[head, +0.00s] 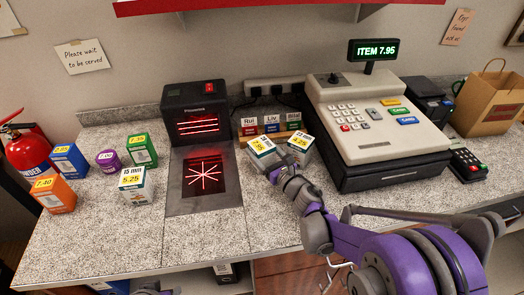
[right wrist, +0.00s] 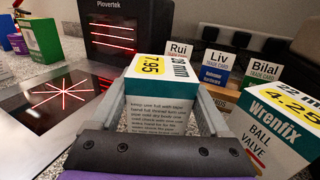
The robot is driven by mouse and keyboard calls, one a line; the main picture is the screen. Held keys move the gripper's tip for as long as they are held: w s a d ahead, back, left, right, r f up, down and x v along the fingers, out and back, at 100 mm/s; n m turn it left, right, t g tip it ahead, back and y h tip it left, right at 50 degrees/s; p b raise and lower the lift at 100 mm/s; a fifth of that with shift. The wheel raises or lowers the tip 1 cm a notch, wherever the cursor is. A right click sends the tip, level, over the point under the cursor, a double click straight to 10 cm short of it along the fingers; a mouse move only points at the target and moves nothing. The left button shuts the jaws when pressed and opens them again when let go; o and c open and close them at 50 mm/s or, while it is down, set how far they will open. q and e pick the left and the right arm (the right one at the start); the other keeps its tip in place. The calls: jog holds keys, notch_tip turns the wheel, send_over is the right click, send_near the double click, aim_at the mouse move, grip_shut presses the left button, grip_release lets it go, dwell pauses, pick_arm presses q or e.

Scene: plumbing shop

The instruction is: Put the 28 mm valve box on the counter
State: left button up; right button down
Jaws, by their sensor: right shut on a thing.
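The 28 mm valve box (head: 262,146) is white and teal with a yellow 7.95 label. It is between the fingers of my right gripper (head: 283,166), right of the scanner plate. In the right wrist view the box (right wrist: 160,100) fills the space between both fingers of the gripper (right wrist: 165,112), its printed side facing me. Its bottom edge is hidden, so I cannot tell whether it touches the counter (head: 115,245). My left gripper does not show.
A 22 mm valve box (head: 301,146) stands close on the right. Behind are name cards (head: 271,125) and the cash register (head: 370,130), reading ITEM 7.95. The scanner (head: 197,115) is left, with a 15 mm box (head: 134,187) and several coloured boxes beyond. The front counter is clear.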

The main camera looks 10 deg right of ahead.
jog(key=shift+f, duration=0.15)
jog(key=shift+c, duration=0.5)
grip_release()
jog(key=shift+o, duration=0.5)
jog(key=shift+r, duration=0.3)
jog(key=b+v, duration=0.1)
jog(key=v, duration=1.1)
jog(key=shift+s+f, duration=0.1)
